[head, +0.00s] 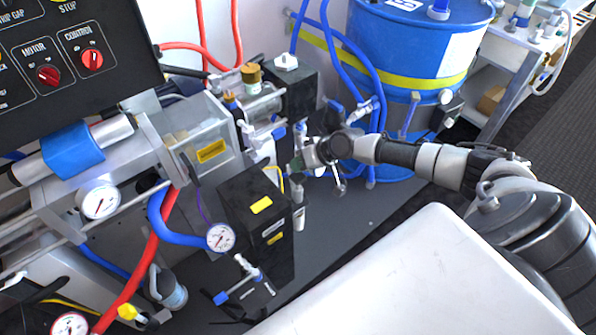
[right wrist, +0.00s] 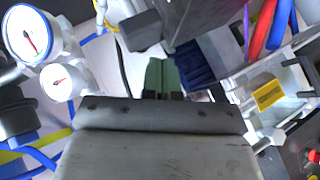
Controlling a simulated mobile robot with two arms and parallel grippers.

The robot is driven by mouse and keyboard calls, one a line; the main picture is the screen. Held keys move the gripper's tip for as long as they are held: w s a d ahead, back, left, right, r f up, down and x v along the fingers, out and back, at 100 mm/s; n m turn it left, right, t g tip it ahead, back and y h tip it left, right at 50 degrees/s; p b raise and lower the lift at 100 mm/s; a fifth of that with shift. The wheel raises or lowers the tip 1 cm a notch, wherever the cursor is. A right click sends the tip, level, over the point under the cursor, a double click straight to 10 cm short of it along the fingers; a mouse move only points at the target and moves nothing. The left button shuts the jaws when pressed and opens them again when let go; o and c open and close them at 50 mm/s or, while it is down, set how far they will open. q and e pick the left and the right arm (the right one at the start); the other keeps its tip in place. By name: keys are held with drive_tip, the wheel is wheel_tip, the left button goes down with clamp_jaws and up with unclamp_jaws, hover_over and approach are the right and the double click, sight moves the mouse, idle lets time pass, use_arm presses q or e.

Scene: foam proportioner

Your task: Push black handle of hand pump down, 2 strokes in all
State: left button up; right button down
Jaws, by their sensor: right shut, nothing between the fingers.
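My right gripper (head: 298,167) reaches in from the right, in front of the blue drum and beside the pump machinery. In the right wrist view its green fingertips (right wrist: 162,76) are together with nothing held between them. A dark grey blunt piece (right wrist: 142,30) stands just beyond the fingertips; it may be the hand pump's black handle, but I cannot tell for sure. In the head view the handle is not clearly distinguishable, as my gripper and wrist cover part of that area. Contact with the handle cannot be made out. My left gripper is not in view.
A blue drum (head: 408,45) with a yellow band stands behind my right arm. A black box (head: 262,205) and a pressure gauge (head: 221,237) are left of the gripper. Blue and red hoses run around. A white panel (head: 420,280) fills the lower right.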

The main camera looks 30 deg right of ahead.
sight(299, 175)
drive_tip(key=shift+f+b, duration=0.35)
drive_tip(key=shift+f, duration=0.05)
drive_tip(key=shift+s+f+b, duration=0.1)
drive_tip(key=shift+f+b, duration=1.4)
drive_tip(key=shift+f, duration=0.25)
idle(1.5)
drive_tip(key=shift+r, duration=0.1)
drive_tip(key=shift+r+p, duration=1.8)
drive_tip(key=shift+r, duration=0.25)
drive_tip(key=shift+r, duration=0.1)
wheel_tip(299, 175, up, 5)
drive_tip(key=p, duration=0.4)
